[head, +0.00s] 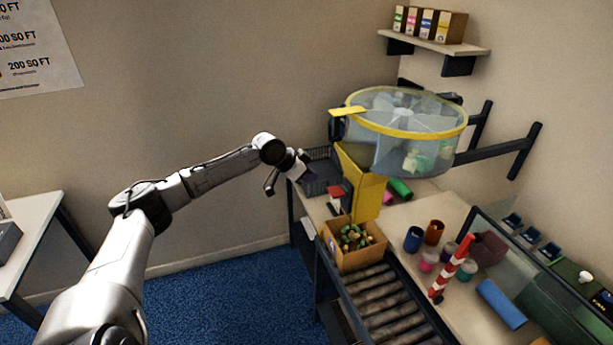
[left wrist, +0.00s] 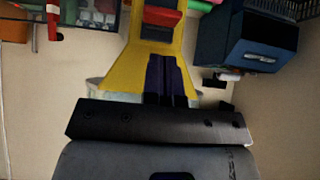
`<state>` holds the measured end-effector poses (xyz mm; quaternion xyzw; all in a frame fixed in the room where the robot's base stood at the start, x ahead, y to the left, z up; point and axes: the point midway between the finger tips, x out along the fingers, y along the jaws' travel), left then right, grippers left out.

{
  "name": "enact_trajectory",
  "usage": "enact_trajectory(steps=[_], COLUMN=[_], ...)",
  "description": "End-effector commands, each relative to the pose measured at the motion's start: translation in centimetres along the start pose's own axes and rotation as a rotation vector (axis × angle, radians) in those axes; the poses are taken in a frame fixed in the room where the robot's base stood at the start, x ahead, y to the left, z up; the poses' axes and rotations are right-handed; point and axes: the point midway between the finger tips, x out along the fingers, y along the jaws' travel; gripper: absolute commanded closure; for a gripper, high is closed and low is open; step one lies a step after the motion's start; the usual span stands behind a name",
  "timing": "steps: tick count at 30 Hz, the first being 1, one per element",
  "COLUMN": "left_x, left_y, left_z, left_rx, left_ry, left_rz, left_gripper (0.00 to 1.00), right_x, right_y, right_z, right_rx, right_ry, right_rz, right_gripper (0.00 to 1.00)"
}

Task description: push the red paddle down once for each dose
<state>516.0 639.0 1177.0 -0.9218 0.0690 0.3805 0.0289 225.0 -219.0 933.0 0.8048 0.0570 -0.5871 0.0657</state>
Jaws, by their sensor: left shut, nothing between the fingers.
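The red paddle (head: 335,190) sits at the front of the yellow chute (head: 367,195), under the clear round hopper (head: 400,125) with a yellow rim. My left gripper (head: 311,176) is shut and empty, a little above and left of the paddle, apart from it. In the left wrist view, the dark fingers (left wrist: 167,78) are together in front of the yellow chute (left wrist: 115,75). The red paddle (left wrist: 161,17) shows beyond them near the top edge. An open carton (head: 345,260) with green and brown pieces stands below the chute. My right gripper is not in view.
A roller conveyor (head: 385,305) runs forward from the carton. Several coloured cups, a red-and-white striped post (head: 452,268) and a blue roll (head: 501,304) stand or lie on the bench to the right. A dark wire basket (head: 320,158) is behind the gripper.

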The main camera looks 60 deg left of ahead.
Motion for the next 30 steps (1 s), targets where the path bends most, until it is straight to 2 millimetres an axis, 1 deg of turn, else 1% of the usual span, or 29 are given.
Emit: enact_trajectory(steps=[6,12,30], left_x=[-1.1,-1.6,-1.7], left_y=[0.0,0.1,0.1], left_z=[0.0,-0.1,-0.2], left_rx=[0.002,0.002,0.002], left_ry=[-0.001,0.001,0.001], left_rz=[0.0,0.001,0.001], left_gripper=[1.0,1.0,1.0], right_x=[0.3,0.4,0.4], right_y=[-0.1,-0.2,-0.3], right_z=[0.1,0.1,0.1], right_rx=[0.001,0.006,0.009], right_ry=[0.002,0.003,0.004], right_rz=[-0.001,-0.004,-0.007], right_gripper=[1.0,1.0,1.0])
